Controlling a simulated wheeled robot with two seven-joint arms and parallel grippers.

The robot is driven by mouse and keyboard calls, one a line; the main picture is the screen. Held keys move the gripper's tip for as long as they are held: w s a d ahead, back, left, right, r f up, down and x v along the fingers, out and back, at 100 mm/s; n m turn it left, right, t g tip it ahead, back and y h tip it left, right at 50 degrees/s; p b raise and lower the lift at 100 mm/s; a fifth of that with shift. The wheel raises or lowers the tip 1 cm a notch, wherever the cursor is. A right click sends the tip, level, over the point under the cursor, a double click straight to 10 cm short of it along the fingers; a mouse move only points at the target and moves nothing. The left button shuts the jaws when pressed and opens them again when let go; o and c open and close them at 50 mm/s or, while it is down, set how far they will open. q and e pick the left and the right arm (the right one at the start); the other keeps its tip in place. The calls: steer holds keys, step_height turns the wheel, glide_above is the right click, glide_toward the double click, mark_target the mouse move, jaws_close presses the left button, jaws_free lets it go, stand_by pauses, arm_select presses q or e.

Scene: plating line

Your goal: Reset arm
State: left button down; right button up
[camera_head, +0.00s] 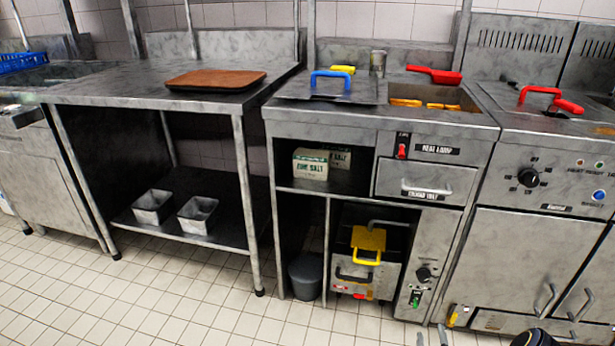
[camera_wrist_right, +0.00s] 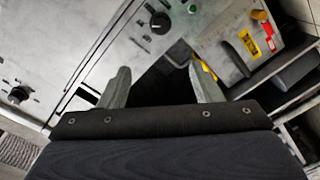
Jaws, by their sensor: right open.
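My right gripper (camera_wrist_right: 160,88) shows in the right wrist view as two grey fingers spread well apart, with nothing between them. Beyond the fingers are the steel front of kitchen equipment with a black knob (camera_wrist_right: 160,22) and a dark gap. In the head view, only small parts of my right arm show at the bottom edge, in front of the cabinets and apart from the counter. My left gripper is not in the head view.
A steel table (camera_head: 85,88) holds a brown tray (camera_head: 215,79); two metal pans (camera_head: 153,206) sit on its lower shelf. The heat-lamp station (camera_head: 440,125) has a red-handled scoop (camera_head: 434,75). A fryer (camera_head: 545,150) stands right. The tiled floor (camera_head: 180,300) in front is clear.

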steer(key=w+d+r+m+g+y, duration=0.1)
steer(key=w+r, duration=0.2)
steer(key=r, duration=0.5)
steer(key=w+d+r+g+y, duration=0.1)
steer(key=w+r+g, duration=0.15)
steer(key=r, duration=0.55)
steer(key=s+a+r+m+g+y, duration=0.1)
steer(key=s+a+r+m+g, duration=0.2)
steer(key=r, duration=0.8)
steer(key=s+a+r+m+g+y, duration=0.1)
steer(key=s+a+r, duration=0.35)
steer(key=s, duration=0.35)
steer(key=s+a+r+m+g+y, duration=0.1)
steer(key=s+a+r+m, duration=0.15)
steer(key=s+r, duration=0.45)
steer(key=s+a+f+m+g+y, duration=0.1)
steer(key=s+a, duration=0.3)
steer(key=s, duration=0.5)
steer(key=s+a+f+m+g+y, duration=0.1)
steer(key=s+a+g, duration=0.15)
steer(key=s, duration=0.65)
step_height(320, 180, up, 30)
steer(key=a+p, duration=0.1)
steer(key=p, duration=2.9)
steer(key=shift+s, duration=0.2)
steer(key=shift+a+n, duration=0.1)
steer(key=shift+n, duration=0.15)
